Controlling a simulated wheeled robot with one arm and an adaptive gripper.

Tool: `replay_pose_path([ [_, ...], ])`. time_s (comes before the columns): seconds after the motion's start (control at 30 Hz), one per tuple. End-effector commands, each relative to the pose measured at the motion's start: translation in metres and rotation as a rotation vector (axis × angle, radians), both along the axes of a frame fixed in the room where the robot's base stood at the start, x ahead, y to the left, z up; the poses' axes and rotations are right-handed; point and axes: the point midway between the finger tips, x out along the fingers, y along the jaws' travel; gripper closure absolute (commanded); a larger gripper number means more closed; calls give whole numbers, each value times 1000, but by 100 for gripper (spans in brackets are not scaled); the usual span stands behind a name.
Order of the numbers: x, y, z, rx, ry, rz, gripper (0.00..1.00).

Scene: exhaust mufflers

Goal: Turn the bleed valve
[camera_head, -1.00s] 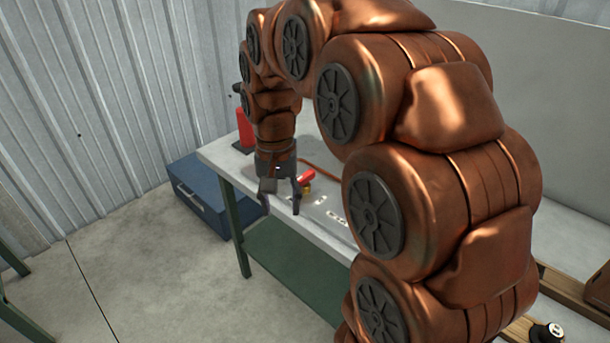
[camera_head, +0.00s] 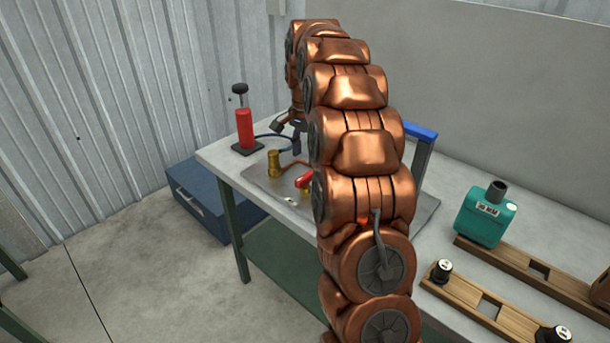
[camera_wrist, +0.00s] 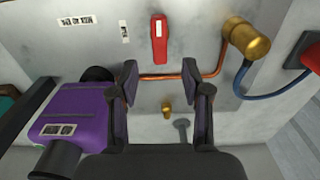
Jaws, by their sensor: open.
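A small brass fitting (camera_wrist: 167,110) and a grey pin-like part (camera_wrist: 183,128) show between the fingers, lower down. A red lever (camera_wrist: 158,42) lies on the plate above the fingers. A larger brass fitting (camera_wrist: 246,38) is at upper right. No label names the bleed valve.
A purple labelled container (camera_wrist: 85,118) is close left of my gripper. A red bottle-like pump (camera_head: 245,132) with a blue hose stands at the bench's left end. A teal canister (camera_head: 486,218) and wooden racks (camera_head: 480,305) are at right. A blue box (camera_head: 205,200) is on the floor.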

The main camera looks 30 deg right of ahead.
Motion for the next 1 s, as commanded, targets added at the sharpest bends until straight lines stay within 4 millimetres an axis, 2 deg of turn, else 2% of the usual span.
replay_pose_path([
  [0.27, -1, 0, -25, 2, 5, 0, 52],
  [0.6, -1, 0, -67, 3, 6, 0, 52],
  [0.8, -1, 0, -77, 1, 2, 1, 52],
  [1.0, 0, 0, -77, 1, 1, 1, 52],
])
